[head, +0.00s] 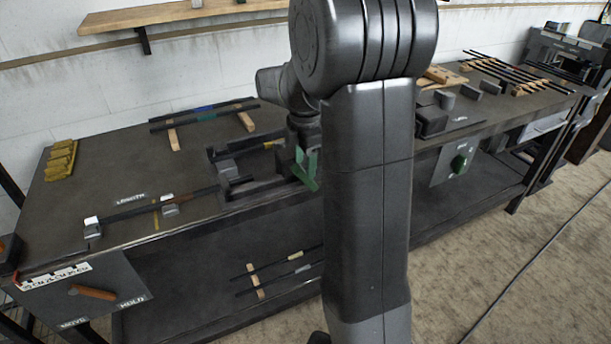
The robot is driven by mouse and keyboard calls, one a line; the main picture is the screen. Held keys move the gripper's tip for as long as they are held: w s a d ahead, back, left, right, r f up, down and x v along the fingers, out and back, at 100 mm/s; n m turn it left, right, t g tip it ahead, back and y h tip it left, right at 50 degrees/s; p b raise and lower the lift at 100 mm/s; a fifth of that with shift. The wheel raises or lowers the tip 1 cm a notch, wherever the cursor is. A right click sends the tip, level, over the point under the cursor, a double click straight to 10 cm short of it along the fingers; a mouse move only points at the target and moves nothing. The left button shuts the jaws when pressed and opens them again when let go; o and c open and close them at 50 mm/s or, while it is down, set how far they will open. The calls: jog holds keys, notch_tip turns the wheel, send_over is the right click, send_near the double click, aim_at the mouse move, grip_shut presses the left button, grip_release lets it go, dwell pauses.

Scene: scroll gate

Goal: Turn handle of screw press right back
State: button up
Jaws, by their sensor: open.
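I cannot clearly make out the screw press or its handle; my arm hides the middle of the bench. My gripper (306,168) is low over the bench's front edge, with two green fingers that look spread and hold nothing I can see. Dark metal blocks and rails (235,170) lie just left of it. An orange-brown lever (95,292) is on a grey front panel marked MOVE and HOLD at the lower left, well away from my gripper. A green knob (461,163) is on another front panel, right of my arm.
The dark workbench (110,180) runs along the wall. A rod (140,207) rests by the LENGTH mark. Yellow blocks (61,160) are at the left, and several dark rods (515,70) lie at the back right. A lower shelf (190,300) holds rods. The floor in front (500,260) is mostly clear.

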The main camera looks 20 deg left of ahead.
aim_at(305, 175)
notch_tip(305, 175, down, 5)
jog(key=shift+r, duration=0.1)
dwell(0.3)
jog(key=c, duration=1)
